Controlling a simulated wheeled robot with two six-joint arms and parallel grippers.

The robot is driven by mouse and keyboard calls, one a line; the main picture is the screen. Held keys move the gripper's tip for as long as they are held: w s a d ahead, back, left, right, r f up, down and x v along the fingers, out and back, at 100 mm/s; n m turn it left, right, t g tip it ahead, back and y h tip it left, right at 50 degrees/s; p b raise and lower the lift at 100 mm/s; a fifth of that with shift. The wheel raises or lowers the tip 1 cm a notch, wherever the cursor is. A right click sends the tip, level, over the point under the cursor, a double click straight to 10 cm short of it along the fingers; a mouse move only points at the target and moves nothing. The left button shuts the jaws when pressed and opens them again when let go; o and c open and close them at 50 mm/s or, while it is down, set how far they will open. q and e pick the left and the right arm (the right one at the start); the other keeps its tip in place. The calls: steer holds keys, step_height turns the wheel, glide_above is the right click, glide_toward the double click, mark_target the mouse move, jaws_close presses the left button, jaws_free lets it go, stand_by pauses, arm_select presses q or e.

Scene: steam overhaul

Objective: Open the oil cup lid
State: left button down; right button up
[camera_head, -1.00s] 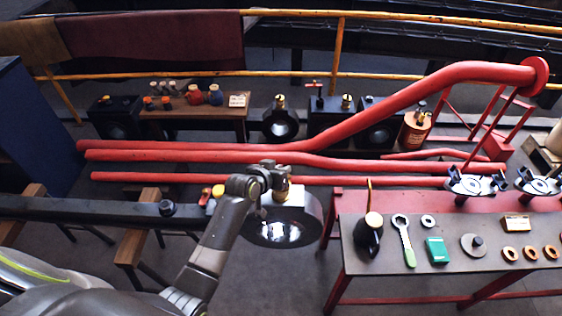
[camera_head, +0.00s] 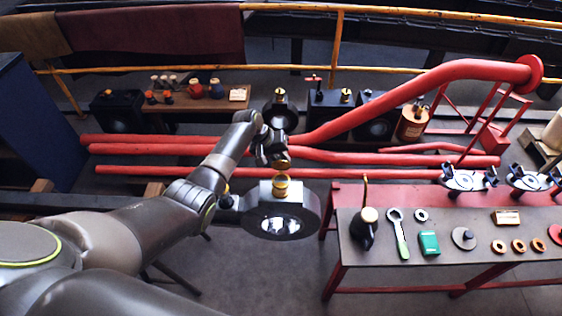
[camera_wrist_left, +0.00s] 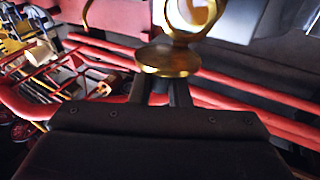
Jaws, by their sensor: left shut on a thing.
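The brass oil cup (camera_head: 282,190) stands on a dark round block with a grey top below my left gripper. Its brass lid (camera_head: 282,167) shows just above the cup, apart from its rim. My left gripper (camera_head: 279,156) reaches down from above and is shut on the lid. In the left wrist view, the lid (camera_wrist_left: 168,61) is a round brass disc at the tips of my left gripper (camera_wrist_left: 162,84). Beyond it the cup's round brass rim (camera_wrist_left: 190,18) shows with a bright inside. I cannot tell whether the lid is still joined to the cup. My right gripper is not in view.
Red pipes (camera_head: 190,151) run behind the cup. Another block with a brass cup (camera_head: 280,96) stands behind the pipes.

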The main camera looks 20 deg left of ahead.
arm_select(q)
steer(key=shift+w+a+f+g+h+b, duration=0.15)
steer(key=shift+w+f+g+h+b, duration=0.2)
steer(key=shift+g+b, duration=0.6)
steer(key=shift+r, duration=0.1)
steer(key=c, duration=1.4)
jaws_free()
steer(key=shift+c, duration=0.2)
steer(key=shift+w, duration=0.1)
steer(key=b+v, duration=0.1)
steer(key=v, duration=1.6)
steer(key=shift+r, duration=0.2)
steer(key=shift+f, duration=0.1)
